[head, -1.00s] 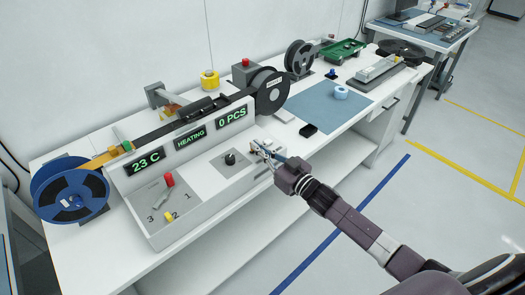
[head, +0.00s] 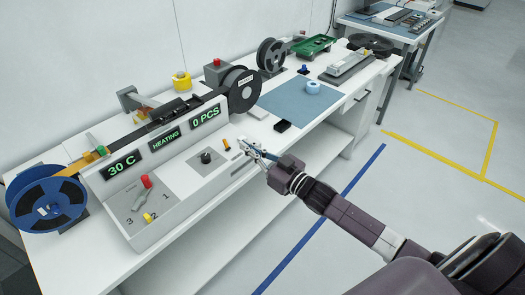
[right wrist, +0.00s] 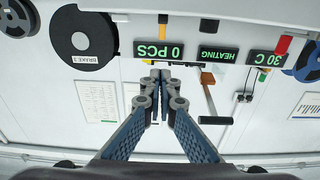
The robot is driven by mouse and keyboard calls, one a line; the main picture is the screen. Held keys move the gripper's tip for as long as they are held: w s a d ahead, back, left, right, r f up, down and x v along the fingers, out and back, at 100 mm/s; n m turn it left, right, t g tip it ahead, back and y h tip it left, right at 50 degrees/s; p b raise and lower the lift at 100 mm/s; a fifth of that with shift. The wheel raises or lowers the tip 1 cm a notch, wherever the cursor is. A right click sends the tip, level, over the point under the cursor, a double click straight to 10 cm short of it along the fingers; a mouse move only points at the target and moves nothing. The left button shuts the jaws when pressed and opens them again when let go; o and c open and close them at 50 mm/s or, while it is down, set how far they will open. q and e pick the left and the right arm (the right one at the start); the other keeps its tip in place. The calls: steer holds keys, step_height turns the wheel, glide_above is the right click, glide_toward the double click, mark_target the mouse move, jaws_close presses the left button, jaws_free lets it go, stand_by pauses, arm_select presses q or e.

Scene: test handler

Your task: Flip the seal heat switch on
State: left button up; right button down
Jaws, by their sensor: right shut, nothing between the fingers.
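The sealing machine (head: 185,185) stands on the white bench. Its displays read "30 C", "HEATING" and "0 PCS". A small orange switch lever (head: 227,145) stands up at the right end of its sloped panel, just past the black knob (head: 206,157). My right gripper (head: 243,146) is just right of the orange lever, apart from it, with shut, empty fingers. In the right wrist view the shut fingertips (right wrist: 160,74) point toward the machine, below the "0 PCS" display (right wrist: 158,50). My left gripper is not in view.
A blue reel (head: 30,203) is at the far left. A blue mat (head: 285,100) with a light-blue roll (head: 313,87) lies at right.

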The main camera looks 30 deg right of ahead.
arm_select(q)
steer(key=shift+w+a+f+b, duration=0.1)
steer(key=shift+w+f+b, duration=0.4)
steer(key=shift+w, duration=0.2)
arm_select(e)
steer(key=s+d+r, duration=0.1)
steer(key=s+r, duration=0.1)
steer(key=s, duration=0.3)
steer(key=shift+s+d+r, duration=0.2)
steer(key=shift+d+r, duration=0.15)
steer(key=shift+d, duration=0.05)
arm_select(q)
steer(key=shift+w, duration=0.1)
arm_select(e)
steer(key=shift+f, duration=0.1)
